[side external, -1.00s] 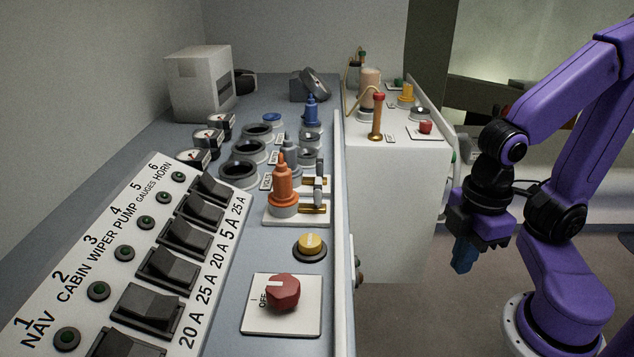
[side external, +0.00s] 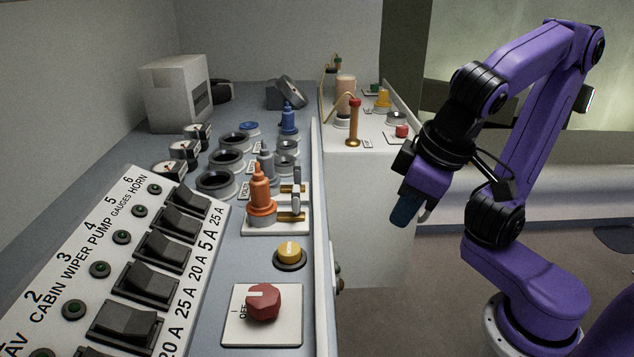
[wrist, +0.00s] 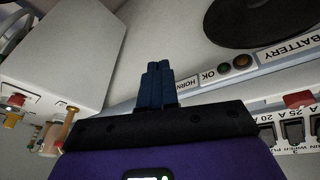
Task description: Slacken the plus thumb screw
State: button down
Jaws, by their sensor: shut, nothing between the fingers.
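My gripper (side external: 404,211) is shut and empty. It hangs tilted downward in the air to the right of the counter, in front of the white cabinet. Its blue fingers (wrist: 157,70) are together in the wrist view, touching nothing. I cannot make out a plus mark on any screw, so I cannot tell which part is the plus thumb screw. A red-topped brass post (side external: 354,123) stands on the white cabinet, left of a small red knob (side external: 402,131).
The counter (side external: 262,335) carries a switch panel (side external: 62,265), a red OFF knob (side external: 264,302), a yellow button (side external: 289,252) and orange (side external: 260,195) and blue (side external: 289,120) fittings. The white cabinet (side external: 365,220) stands behind. A BATTERY label (wrist: 290,48) shows in the wrist view.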

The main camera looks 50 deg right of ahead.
jog(key=w+a+r+m+t, duration=0.2)
jog(key=a+r+m+t, duration=0.1)
jog(key=r+m, duration=0.65)
jog(key=m, duration=0.2)
send_near(318, 204)
notch_tip(318, 204, down, 4)
jog(key=w+d, duration=0.2)
jog(key=d, duration=0.1)
jog(key=shift+w+a+f+t+y, duration=0.2)
jog(key=shift+w+a, duration=0.25)
jog(key=shift+w, duration=0.15)
jog(key=shift+w+a+f+t+y, duration=0.1)
jog(key=shift+w+a+f+y, duration=0.1)
jog(key=shift+w+a, duration=0.35)
jog(key=shift+w+a+r, duration=0.1)
jog(key=shift+w+a, duration=0.45)
jog(key=shift+w, duration=0.1)
